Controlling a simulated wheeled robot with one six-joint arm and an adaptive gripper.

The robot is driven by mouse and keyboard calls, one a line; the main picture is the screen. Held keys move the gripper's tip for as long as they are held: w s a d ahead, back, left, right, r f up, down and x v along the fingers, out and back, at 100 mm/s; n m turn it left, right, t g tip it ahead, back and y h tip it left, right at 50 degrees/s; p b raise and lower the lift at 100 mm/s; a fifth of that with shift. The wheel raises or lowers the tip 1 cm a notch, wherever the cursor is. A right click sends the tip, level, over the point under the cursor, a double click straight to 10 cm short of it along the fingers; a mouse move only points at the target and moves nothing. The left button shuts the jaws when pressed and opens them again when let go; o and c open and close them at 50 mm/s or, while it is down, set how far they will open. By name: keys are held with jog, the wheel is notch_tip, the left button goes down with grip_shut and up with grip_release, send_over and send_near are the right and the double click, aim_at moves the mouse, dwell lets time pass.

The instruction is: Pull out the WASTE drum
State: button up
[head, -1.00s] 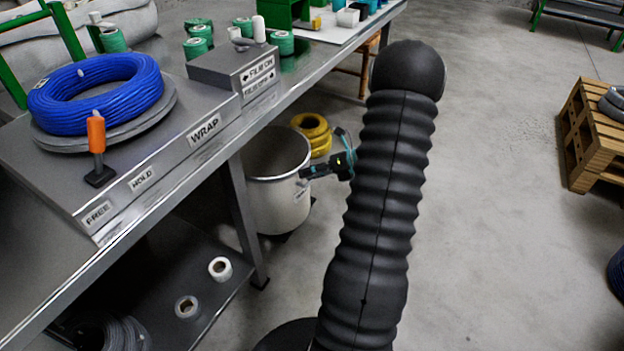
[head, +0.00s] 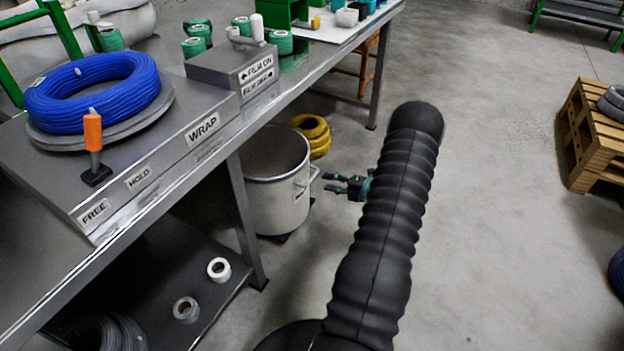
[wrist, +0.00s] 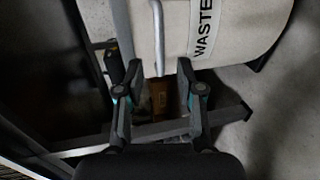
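The WASTE drum (head: 272,205) is a pale, open-topped bin on the floor beside the bench, partly under its edge. A metal handle (head: 311,178) sticks out from its right side. My gripper (head: 326,183) is open and empty just right of the handle, with its fingers pointing at the drum. In the wrist view the drum (wrist: 235,30) fills the top, with its WASTE label (wrist: 204,30). The handle (wrist: 157,35) runs down between the lines of my two open fingers (wrist: 148,62). I cannot tell whether the fingertips reach around it.
The steel bench (head: 165,190) and its leg (head: 243,225) stand left of the drum. Yellow coils (head: 313,135) lie behind it. A blue cable coil (head: 95,92) sits on the bench. A wooden pallet (head: 590,135) is at the right. The floor between is clear.

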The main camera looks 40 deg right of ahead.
aim_at(312, 177)
jog(key=x, duration=0.7)
jog(key=shift+w+a, duration=0.1)
jog(key=shift+w, duration=0.1)
grip_shut()
